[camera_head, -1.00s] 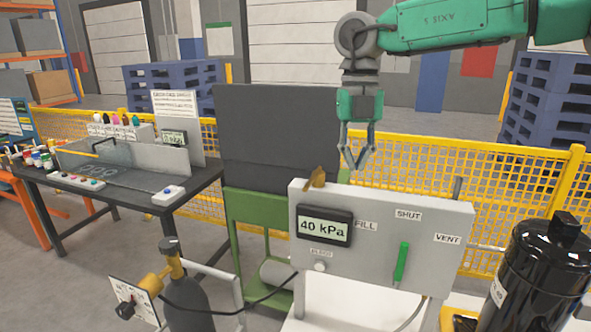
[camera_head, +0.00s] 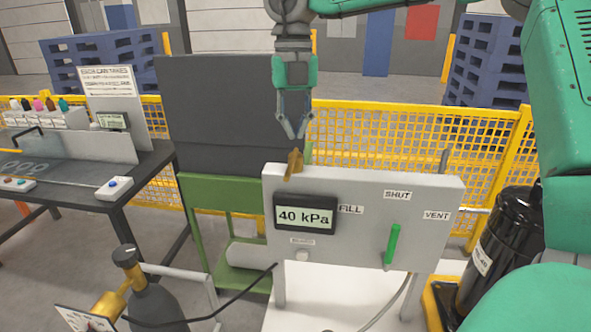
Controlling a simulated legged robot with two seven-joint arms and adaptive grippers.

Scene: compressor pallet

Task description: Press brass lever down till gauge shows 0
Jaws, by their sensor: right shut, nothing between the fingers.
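The brass lever (camera_head: 294,163) sticks up at the top left edge of the grey panel (camera_head: 350,250). The gauge (camera_head: 305,214) on the panel reads 40 kPa. My right gripper (camera_head: 296,136) points down with its fingertips together, empty, just above the brass lever. I cannot tell whether the tips touch the lever. My left gripper is not in view.
A green handle (camera_head: 392,244) on the panel hangs below the SHUT label, between FILL and VENT. A black tank (camera_head: 497,240) stands at right, partly hidden by my arm. A gas bottle (camera_head: 155,303) stands at lower left. A yellow mesh fence (camera_head: 400,143) runs behind.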

